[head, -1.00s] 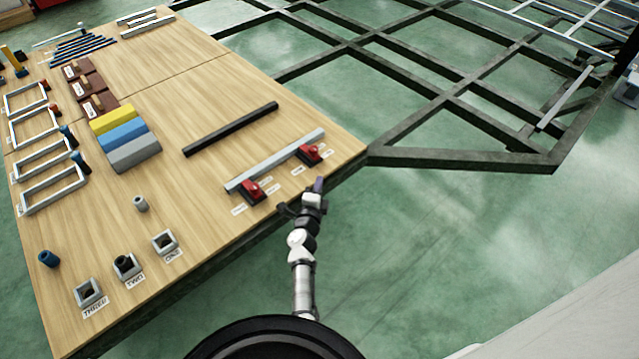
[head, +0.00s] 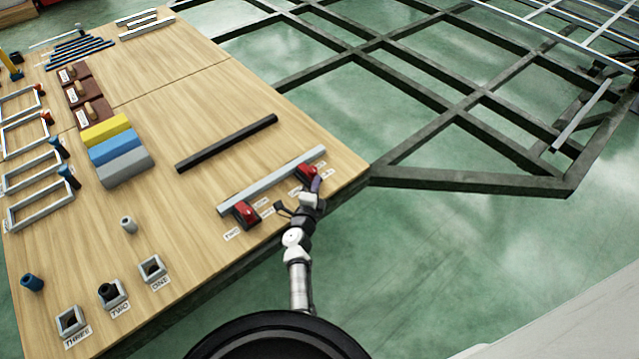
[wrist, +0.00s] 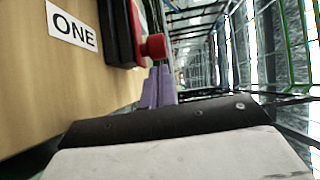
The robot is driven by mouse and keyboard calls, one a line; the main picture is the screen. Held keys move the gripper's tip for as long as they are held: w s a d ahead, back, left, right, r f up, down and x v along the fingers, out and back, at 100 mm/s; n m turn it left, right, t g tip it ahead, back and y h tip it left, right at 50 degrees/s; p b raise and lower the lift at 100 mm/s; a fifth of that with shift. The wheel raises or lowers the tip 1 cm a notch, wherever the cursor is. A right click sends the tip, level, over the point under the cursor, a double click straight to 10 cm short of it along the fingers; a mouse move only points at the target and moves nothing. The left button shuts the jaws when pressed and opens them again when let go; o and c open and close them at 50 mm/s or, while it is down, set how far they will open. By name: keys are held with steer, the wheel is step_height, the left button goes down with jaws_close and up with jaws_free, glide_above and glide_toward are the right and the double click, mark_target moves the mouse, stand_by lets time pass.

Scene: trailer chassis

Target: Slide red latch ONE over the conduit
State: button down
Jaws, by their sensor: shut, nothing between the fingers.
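Red latch ONE (head: 306,172) sits on a dark base at the right end of the light grey conduit bar (head: 272,180), near the table's front edge. In the wrist view its red knob (wrist: 152,46) stands out from the dark body, beside the label ONE (wrist: 72,25). My gripper (head: 316,184) is shut and empty, its purple fingertips right by latch ONE on the front-edge side. In the wrist view the purple fingers (wrist: 160,85) point at the knob; I cannot tell whether they touch it. My arm partly hides the latch's labels in the head view.
Red latch TWO (head: 245,213) sits at the conduit's left end. A black bar (head: 228,143) lies behind the conduit. Square sockets (head: 152,269) stand at the table's front left. A dark chassis frame (head: 470,180) adjoins the table's right corner. Open green floor lies to the right.

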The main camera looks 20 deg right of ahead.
steer(key=shift+w, duration=0.3)
steer(key=shift+a, duration=0.1)
steer(key=w, duration=0.2)
steer(key=w+a, duration=0.1)
steer(key=shift+w+a, duration=0.2)
steer(key=shift+w, duration=0.2)
steer(key=shift+w+a+r, duration=0.1)
steer(key=shift+w+r, duration=0.05)
steer(key=shift+w, duration=0.1)
